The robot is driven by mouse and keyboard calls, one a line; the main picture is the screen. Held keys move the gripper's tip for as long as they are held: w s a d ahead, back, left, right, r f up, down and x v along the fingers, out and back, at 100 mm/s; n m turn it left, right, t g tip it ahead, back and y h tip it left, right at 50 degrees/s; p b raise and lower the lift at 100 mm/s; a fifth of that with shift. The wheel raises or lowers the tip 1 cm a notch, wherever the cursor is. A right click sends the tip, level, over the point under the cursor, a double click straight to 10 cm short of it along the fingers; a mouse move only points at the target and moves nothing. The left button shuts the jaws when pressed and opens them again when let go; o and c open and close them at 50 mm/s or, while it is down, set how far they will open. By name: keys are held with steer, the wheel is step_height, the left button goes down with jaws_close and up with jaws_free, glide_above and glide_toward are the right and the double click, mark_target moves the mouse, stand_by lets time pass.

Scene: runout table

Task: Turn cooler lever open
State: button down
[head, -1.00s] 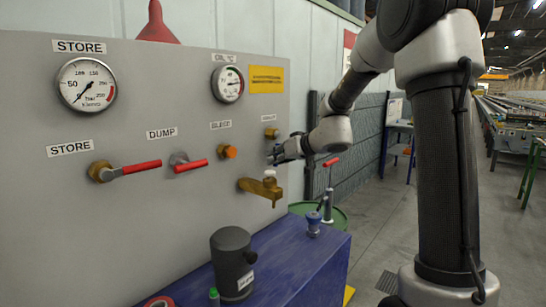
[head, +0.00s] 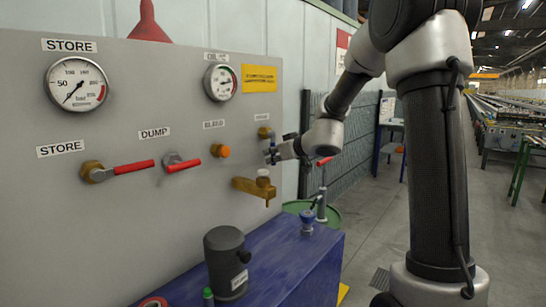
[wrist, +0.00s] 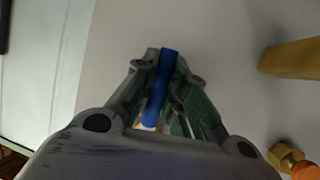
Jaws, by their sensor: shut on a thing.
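The blue cooler lever (wrist: 161,88) lies between the fingers of my gripper (wrist: 160,85) in the wrist view, and the fingers are closed on it. In the head view my gripper (head: 271,154) is at the right end of the grey panel, just below a small brass valve fitting (head: 265,133) with a label above it too small to read. The fingers hide most of the lever in the head view, so its exact angle is hard to tell there.
A brass tap (head: 254,188) sticks out just below my gripper. A blue bench (head: 290,250) with a dark canister (head: 226,262) stands below.

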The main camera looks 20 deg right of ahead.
steer(key=c, duration=1.4)
jaws_free()
steer(key=shift+c, duration=0.2)
steer(key=shift+d, duration=0.1)
steer(key=v, duration=1.2)
